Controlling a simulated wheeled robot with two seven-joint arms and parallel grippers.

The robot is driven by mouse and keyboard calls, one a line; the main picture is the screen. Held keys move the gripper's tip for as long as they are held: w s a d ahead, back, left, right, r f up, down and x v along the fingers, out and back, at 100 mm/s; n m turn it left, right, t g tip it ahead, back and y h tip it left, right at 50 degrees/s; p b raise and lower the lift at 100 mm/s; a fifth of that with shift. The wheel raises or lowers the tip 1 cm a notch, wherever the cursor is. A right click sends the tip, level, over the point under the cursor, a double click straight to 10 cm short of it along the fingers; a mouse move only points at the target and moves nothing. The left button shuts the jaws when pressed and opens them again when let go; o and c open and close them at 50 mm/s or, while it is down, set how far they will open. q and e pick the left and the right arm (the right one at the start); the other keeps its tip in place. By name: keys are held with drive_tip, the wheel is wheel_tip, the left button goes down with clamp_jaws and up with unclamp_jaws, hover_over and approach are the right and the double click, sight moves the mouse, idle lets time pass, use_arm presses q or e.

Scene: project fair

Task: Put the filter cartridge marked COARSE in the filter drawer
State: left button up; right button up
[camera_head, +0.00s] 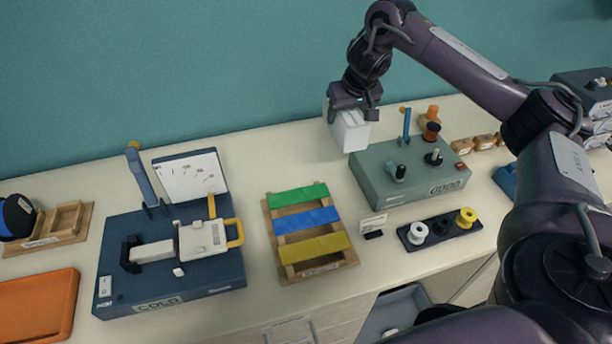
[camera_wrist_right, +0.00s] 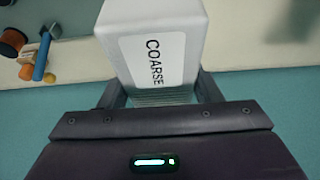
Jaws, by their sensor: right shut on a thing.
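The white filter cartridge (camera_head: 350,132) is a box held in my right gripper (camera_head: 354,98) near the back of the table, by the teal wall. In the right wrist view its label reads COARSE (camera_wrist_right: 153,60). My right gripper's fingers (camera_wrist_right: 163,93) are shut on both sides of the cartridge. I cannot tell whether the cartridge touches the table. An open grey drawer (camera_head: 392,314) shows below the table's front edge, partly hidden by my arm; a small pale thing is in it. I cannot tell whether it is the filter drawer. My left gripper is not in view.
A green-grey box marked GOOD (camera_head: 385,196) stands just in front of the cartridge. A rack of spools (camera_head: 440,243), a wooden frame with coloured slats (camera_head: 337,263) and a dark blue box (camera_head: 120,257) stand further forward. An orange tray (camera_head: 38,306) lies at left.

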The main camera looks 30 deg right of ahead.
drive_tip(key=shift+f+b, duration=4.75)
drive_tip(key=shift+f, duration=5.1)
drive_tip(key=shift+a, duration=0.1)
drive_tip(key=o, duration=0.7)
drive_tip(key=shift+f, duration=0.15)
drive_tip(key=shift+c, duration=0.2)
drive_tip(key=o, duration=0.4)
